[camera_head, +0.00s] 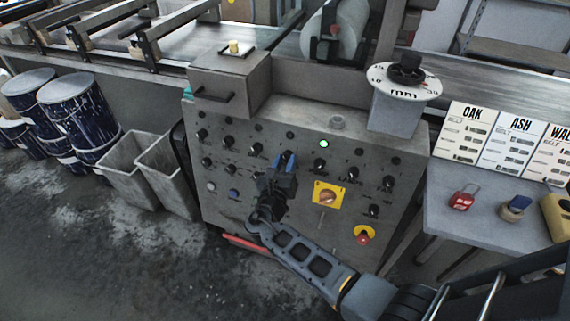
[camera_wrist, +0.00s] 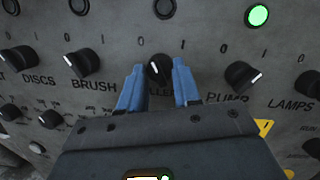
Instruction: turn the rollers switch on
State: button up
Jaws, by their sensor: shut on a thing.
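The rollers switch (camera_wrist: 159,69) is a small black rotary knob with a white mark on its face, on the grey control panel (camera_head: 335,140). Only "LLE" of its label shows. In the wrist view it sits between the two blue fingers of my gripper (camera_wrist: 159,86), which is shut on it. I cannot tell for certain which number the mark points at. In the head view my gripper (camera_head: 284,160) reaches the middle of the panel and hides the knob.
The brush knob (camera_wrist: 85,62) is left of the fingers and the pump knob (camera_wrist: 241,76) right, both close. A green lamp (camera_head: 323,143) is lit above. A yellow-plated switch (camera_head: 329,196) and a red stop button (camera_head: 364,236) sit lower right.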

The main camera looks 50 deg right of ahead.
jog(key=m+b, duration=0.3)
jog(key=shift+w+a+f+g+h, duration=0.1)
jog(key=shift+f+g+h, duration=0.2)
jog(key=m+g+b, duration=0.1)
jog(key=m+b, duration=0.2)
jog(key=m, duration=0.1)
jog(key=shift+w+m+h, duration=0.1)
jog(key=shift+m+h, duration=0.2)
jog(key=shift+w+r+m+g+b, duration=0.15)
jog(key=shift+m+g+b, duration=0.3)
jog(key=shift+m+b, duration=0.7)
jog(key=shift+s+r+m+g+b, duration=0.1)
jog(key=shift+m+g+b, duration=0.4)
jog(key=shift+m, duration=1.25)
jog(key=o, duration=1)
jog(key=shift+o, duration=0.2)
jog(key=v, duration=0.7)
jog(key=shift+a, duration=0.4)
